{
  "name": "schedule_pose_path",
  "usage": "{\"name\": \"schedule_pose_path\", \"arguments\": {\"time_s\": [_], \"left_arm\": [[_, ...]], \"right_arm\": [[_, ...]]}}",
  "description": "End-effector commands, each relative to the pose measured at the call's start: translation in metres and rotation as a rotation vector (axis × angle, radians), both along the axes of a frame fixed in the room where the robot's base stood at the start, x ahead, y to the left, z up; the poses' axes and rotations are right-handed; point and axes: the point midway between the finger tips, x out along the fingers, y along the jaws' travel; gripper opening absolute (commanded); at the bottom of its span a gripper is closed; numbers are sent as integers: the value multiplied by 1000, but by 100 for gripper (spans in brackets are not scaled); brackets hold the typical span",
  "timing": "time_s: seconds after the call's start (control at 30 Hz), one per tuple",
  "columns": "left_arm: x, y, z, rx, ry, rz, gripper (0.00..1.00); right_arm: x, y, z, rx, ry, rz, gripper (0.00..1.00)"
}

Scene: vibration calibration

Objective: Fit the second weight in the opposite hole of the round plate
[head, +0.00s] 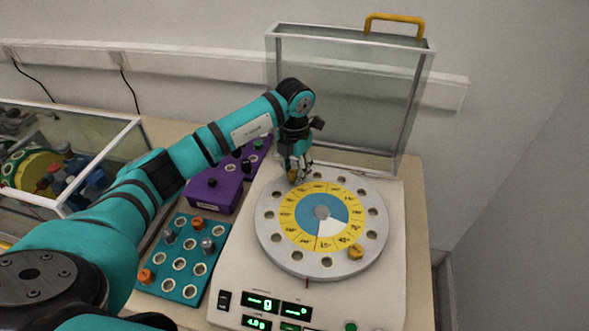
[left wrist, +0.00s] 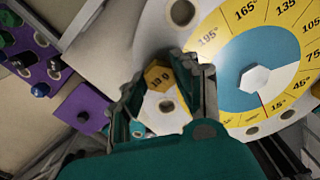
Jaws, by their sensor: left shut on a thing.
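The round plate (head: 268,249) is a pale disc with holes round its rim and a blue and yellow dial in the middle; it also fills the right of the left wrist view (left wrist: 158,30). One brass weight (head: 355,251) sits at a rim hole at the front right. My left gripper (head: 297,174) points down at the plate's back left rim, across from that weight. It is shut on a second brass hexagonal weight (left wrist: 159,76), which shows between the fingers. I cannot tell whether this weight is in a hole or just above it.
A teal block (head: 179,286) with orange and grey weights stands left of the machine. A purple block (head: 211,192) is behind it. A clear cover with a yellow handle (head: 394,24) stands behind the plate. A glass-sided case (head: 104,165) is at the far left.

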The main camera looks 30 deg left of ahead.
Motion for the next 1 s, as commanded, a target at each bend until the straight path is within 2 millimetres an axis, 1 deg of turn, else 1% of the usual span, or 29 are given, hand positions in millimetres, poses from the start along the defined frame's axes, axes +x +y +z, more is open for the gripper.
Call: {"name": "schedule_pose_path", "arguments": {"time_s": [0.83,0.87,1.0], "left_arm": [[0,0,-13,0,0,0,12],[0,0,-12,0,0,0,30],[0,0,-12,0,0,0,49]], "right_arm": [[0,3,-9,4,0,-1,37],[0,3,-9,4,0,-1,37],[0,3,-9,4,0,-1,37]]}}
